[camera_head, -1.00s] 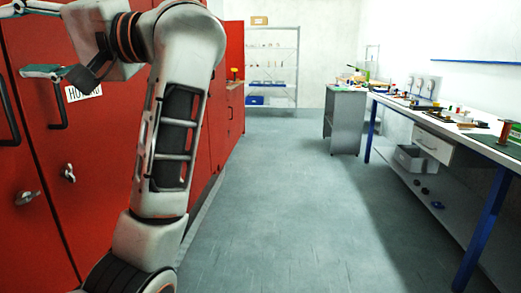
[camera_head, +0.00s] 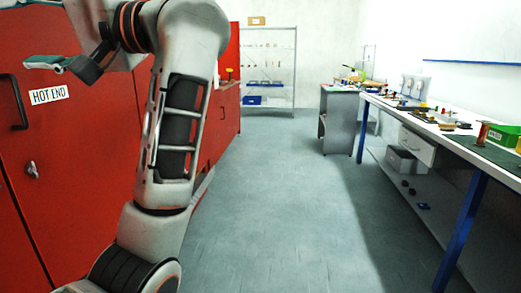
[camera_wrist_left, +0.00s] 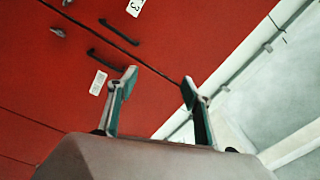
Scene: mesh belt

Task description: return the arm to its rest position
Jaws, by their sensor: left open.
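My left arm (camera_head: 180,125) rises in the near left of the head view and bends at the top towards the left edge. My left gripper (camera_head: 33,33) is at the upper left there, partly cut off by the top edge. In the left wrist view, its two teal-edged fingers (camera_wrist_left: 160,82) stand apart with nothing between them. The red cabinet front (camera_wrist_left: 60,100) lies beyond the fingers, and I cannot tell the exact gap. My right gripper is not in view.
A workbench (camera_head: 445,132) with blue legs and a grey cabinet (camera_head: 342,120) stand on the right. Grey floor (camera_head: 270,200) is clear between, leading to a shelf rack (camera_head: 268,65).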

